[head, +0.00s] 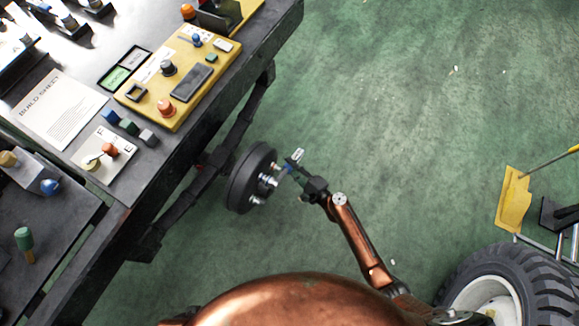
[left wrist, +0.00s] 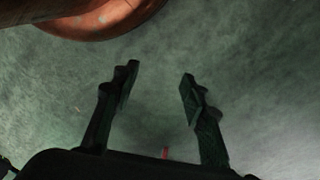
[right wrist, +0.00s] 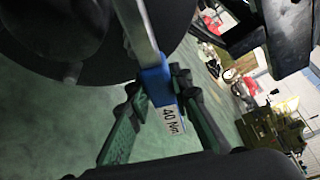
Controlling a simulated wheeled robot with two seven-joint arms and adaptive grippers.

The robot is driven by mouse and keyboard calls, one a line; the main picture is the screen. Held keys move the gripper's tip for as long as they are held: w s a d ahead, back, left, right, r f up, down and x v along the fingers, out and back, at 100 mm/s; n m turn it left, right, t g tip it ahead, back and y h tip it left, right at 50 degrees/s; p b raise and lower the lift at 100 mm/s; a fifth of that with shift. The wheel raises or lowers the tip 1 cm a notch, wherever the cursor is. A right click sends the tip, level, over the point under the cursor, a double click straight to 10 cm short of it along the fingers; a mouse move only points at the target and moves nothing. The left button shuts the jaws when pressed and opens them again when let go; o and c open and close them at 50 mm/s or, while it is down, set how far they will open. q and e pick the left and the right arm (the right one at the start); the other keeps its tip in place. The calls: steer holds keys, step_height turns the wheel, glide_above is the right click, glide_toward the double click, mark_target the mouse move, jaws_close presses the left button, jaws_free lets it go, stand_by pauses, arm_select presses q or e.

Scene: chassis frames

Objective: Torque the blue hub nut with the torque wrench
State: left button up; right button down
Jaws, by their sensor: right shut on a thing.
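My right gripper (head: 296,174) is shut on the torque wrench (head: 287,168), beside the dark hub (head: 237,178) at the side of the bench. In the right wrist view the gripper (right wrist: 158,88) holds the wrench's blue section (right wrist: 153,80). Its silver shaft runs up toward the dark round hub (right wrist: 115,65), and a 40 Nm tag shows below. Several metallic studs or nuts stick out from the hub face; I cannot clearly tell which is the blue nut or whether the wrench touches it. My left gripper (left wrist: 156,88) is open and empty over the green floor.
The dark workbench (head: 190,150) on the left carries a yellow control panel (head: 190,75), a build sheet (head: 55,108) and small coloured blocks. A large tyre (head: 505,275) stands at lower right, near a yellow part (head: 512,200). The floor between is mostly clear.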

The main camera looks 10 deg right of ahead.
steer(key=shift+w+d+r+n+t+b, duration=0.2)
steer(key=shift+r+n+t+b, duration=0.1)
steer(key=shift+r+n+b, duration=0.1)
steer(key=shift+w+r+n+t+b, duration=0.2)
steer(key=shift+r+n+t+b, duration=0.1)
steer(key=shift+r+n+b, duration=0.7)
steer(key=shift+w+d+r+n+t+y+b, duration=0.15)
steer(key=shift+r+n+t+y+b, duration=0.15)
steer(key=shift+r+n+b, duration=0.75)
arm_select(q)
steer(key=w+d+f+t+h, duration=0.1)
steer(key=w+d+f+t, duration=0.3)
steer(key=w+d+f, duration=0.2)
steer(key=shift+w+d+f+t+h, duration=0.35)
steer(key=shift+w+f, duration=0.85)
steer(key=shift+f, duration=0.4)
arm_select(e)
steer(key=shift+w+a+r+m, duration=0.25)
steer(key=shift+a, duration=0.05)
arm_select(q)
steer(key=shift+a+r, duration=0.1)
steer(key=shift+r, duration=0.1)
arm_select(e)
steer(key=shift+s+r, duration=0.1)
arm_select(q)
steer(key=shift+f, duration=0.1)
